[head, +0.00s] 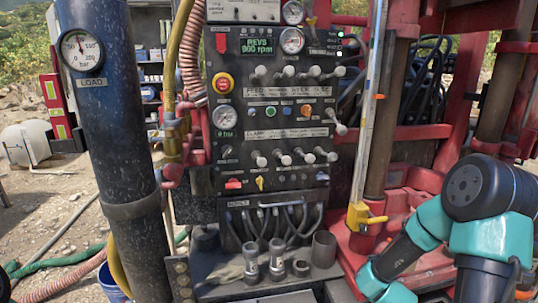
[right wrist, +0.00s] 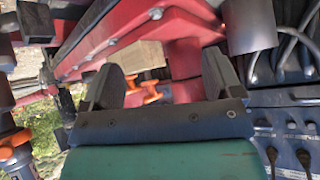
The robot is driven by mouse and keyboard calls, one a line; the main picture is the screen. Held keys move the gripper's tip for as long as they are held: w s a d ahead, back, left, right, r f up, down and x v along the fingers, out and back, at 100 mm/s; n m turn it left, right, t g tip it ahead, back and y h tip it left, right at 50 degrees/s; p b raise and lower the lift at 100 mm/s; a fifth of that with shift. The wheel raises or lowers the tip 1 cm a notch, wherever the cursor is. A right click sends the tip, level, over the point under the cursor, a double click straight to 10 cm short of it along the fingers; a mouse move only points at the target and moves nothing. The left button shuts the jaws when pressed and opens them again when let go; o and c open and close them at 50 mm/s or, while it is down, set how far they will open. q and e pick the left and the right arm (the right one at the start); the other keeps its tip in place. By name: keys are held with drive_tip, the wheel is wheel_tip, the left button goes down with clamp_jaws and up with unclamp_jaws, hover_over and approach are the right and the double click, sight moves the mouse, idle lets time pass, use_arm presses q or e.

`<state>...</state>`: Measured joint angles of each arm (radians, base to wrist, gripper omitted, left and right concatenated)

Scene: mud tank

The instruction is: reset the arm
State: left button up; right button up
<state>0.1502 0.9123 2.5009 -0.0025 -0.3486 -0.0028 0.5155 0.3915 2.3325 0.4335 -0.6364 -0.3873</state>
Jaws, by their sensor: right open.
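My right arm (head: 440,235), teal and black, comes in at the lower right of the head view, bent beside the red machine frame. Its gripper cannot be made out in the head view. In the right wrist view my right gripper (right wrist: 162,75) has its two dark fingers wide apart, with nothing between them. Red beams and orange parts show behind the fingers. My left gripper is not in view.
A control panel (head: 275,110) with several levers and gauges stands in the middle. A dark blue column (head: 122,130) with a load gauge (head: 81,49) is at left. Several small cylinders stand on the ledge (head: 225,290). A yellow-based upright (head: 358,215) stands near my right arm.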

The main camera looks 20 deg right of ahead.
drive_tip(key=s+a+f+n+g+y, duration=0.2)
drive_tip(key=a+f, duration=0.4)
drive_tip(key=a, duration=0.4)
drive_tip(key=s+a+f+n+g+y, duration=0.2)
drive_tip(key=a+f+y, duration=0.2)
drive_tip(key=a, duration=0.7)
drive_tip(key=s+a+f+n+g+y, duration=0.2)
drive_tip(key=a+f+y, duration=0.1)
drive_tip(key=a+f, duration=0.5)
drive_tip(key=shift+s+a+f+n+g, duration=0.3)
drive_tip(key=shift+s+a+n+g, duration=0.1)
drive_tip(key=shift+a, duration=0.75)
